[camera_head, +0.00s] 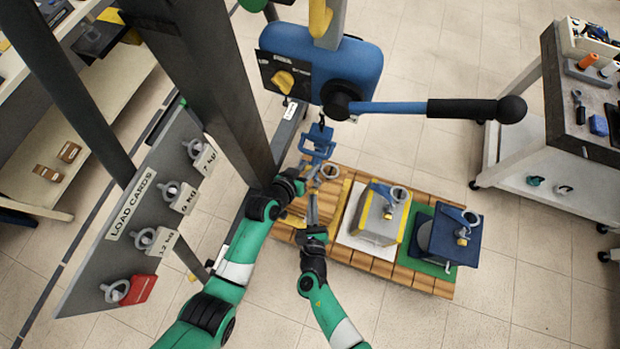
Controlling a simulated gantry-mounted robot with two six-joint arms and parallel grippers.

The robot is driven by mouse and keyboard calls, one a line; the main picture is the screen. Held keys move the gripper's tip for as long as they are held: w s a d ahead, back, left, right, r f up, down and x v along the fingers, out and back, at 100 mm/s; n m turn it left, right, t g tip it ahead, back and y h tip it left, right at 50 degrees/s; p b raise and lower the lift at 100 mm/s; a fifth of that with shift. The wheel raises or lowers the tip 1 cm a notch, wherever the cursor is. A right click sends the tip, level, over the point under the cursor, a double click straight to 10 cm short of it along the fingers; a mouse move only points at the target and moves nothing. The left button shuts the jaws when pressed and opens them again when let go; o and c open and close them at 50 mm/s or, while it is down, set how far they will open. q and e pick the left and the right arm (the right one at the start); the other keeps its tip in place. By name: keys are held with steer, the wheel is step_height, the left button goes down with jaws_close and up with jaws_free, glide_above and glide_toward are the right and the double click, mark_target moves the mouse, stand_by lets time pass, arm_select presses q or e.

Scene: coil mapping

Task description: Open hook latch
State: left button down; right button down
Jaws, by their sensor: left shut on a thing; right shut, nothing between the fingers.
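The blue hook (318,143) hangs below the blue hoist, above the left end of a wooden pallet. My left gripper (310,172) is at the lower end of the hook, shut on part of it. I cannot tell whether that part is the hook body or its latch. My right gripper (312,195) is shut and empty, just below the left gripper and pointing up at the hook. The latch is too small and too covered by the fingers to make out. A grey ring (330,172) shows just right of the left gripper's fingers.
The blue hoist (345,70) has a long lever (430,108) reaching right. The pallet (382,268) carries a grey-yellow load (375,220) and a dark blue load (448,235), both with rings. A load cards board (120,262) stands left; a tool cart (575,120) stands right.

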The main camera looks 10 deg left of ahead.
steer(key=w, duration=0.1)
steer(key=w+a+r, duration=0.1)
steer(key=w, duration=0.3)
steer(key=shift+w+a+r, duration=0.1)
steer(key=shift+a+r, duration=0.15)
steer(key=shift+a, duration=0.05)
